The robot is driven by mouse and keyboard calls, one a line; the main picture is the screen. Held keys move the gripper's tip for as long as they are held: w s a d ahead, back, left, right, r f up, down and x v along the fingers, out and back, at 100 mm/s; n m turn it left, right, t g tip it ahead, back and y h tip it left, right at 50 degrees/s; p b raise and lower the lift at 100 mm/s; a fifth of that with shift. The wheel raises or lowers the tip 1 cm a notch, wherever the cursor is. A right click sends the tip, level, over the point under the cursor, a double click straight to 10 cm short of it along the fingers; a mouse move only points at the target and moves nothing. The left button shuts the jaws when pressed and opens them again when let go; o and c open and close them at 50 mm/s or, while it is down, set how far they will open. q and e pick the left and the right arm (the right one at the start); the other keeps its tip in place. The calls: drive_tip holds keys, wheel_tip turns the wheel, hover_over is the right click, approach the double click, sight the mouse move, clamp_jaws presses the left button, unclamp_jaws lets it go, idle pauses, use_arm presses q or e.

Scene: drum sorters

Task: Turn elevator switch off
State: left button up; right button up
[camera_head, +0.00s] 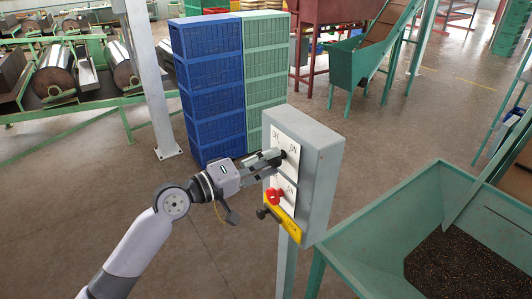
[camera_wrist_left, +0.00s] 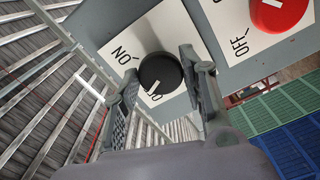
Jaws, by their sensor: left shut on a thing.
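A grey switch box (camera_head: 322,165) stands on a post in the head view. Its upper white plate, marked OFF and ON, carries a black rotary knob (camera_wrist_left: 160,74). My left gripper (camera_head: 276,157) is shut on this black knob, one finger on each side; the wrist view shows this close up. A white line on the knob lies by the partly hidden lower label, away from ON. Below it in the head view is a red knob (camera_head: 274,196) on a second plate; it also shows in the wrist view (camera_wrist_left: 280,12). I cannot read which knob serves the elevator.
A yellow label (camera_head: 283,223) and a dark knob (camera_head: 262,213) sit low on the box. A green hopper (camera_head: 360,240) with dark grains stands to the right. Blue crates (camera_head: 210,90) and green crates (camera_head: 265,60) are stacked behind.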

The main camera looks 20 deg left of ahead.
use_arm(q)
drive_tip(key=shift+r+n+p, duration=0.1)
drive_tip(key=shift+n+p, duration=0.5)
drive_tip(key=shift+n, duration=1.4)
drive_tip(key=o, duration=1.2)
drive_tip(key=shift+s+a, duration=0.1)
drive_tip(key=v, duration=1.1)
drive_tip(key=shift+s+a, duration=0.25)
drive_tip(key=shift+s, duration=0.05)
